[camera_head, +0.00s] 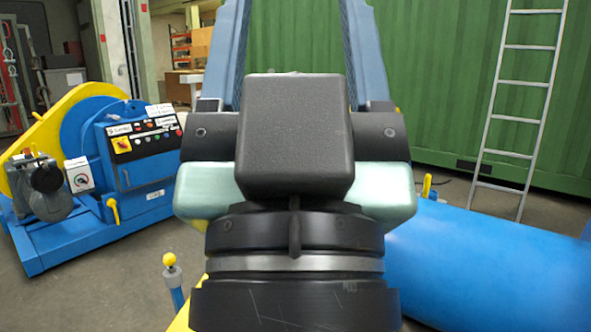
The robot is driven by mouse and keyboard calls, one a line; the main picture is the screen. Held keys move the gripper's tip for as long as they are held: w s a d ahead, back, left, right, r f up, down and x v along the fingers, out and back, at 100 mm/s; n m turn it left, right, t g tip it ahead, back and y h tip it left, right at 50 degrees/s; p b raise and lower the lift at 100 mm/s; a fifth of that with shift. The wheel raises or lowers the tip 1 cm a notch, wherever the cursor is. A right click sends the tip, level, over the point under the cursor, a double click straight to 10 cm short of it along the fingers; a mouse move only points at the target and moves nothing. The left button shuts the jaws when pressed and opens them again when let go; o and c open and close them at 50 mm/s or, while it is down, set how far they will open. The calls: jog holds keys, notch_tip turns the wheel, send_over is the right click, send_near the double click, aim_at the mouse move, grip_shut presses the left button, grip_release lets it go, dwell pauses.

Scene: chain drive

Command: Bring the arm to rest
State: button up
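My gripper (296,42) fills the middle of the view, seen from behind, with its black body and pale green sides close to the camera. Its two blue-grey fingers stand wide apart and run up out of the top of the picture. Nothing shows between their visible parts; the fingertips are outside the frame. No other object of the task is named. The area behind the gripper body is hidden.
A blue and yellow machine (120,165) with a control panel stands at left. A large blue cylinder (490,262) lies at lower right. A yellow-knobbed lever (171,275) stands at lower left. A ladder (517,100) leans on a green container (430,80) behind.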

notch_tip(320, 180, up, 30)
jog(key=p, duration=2.8)
jog(key=shift+r, duration=0.15)
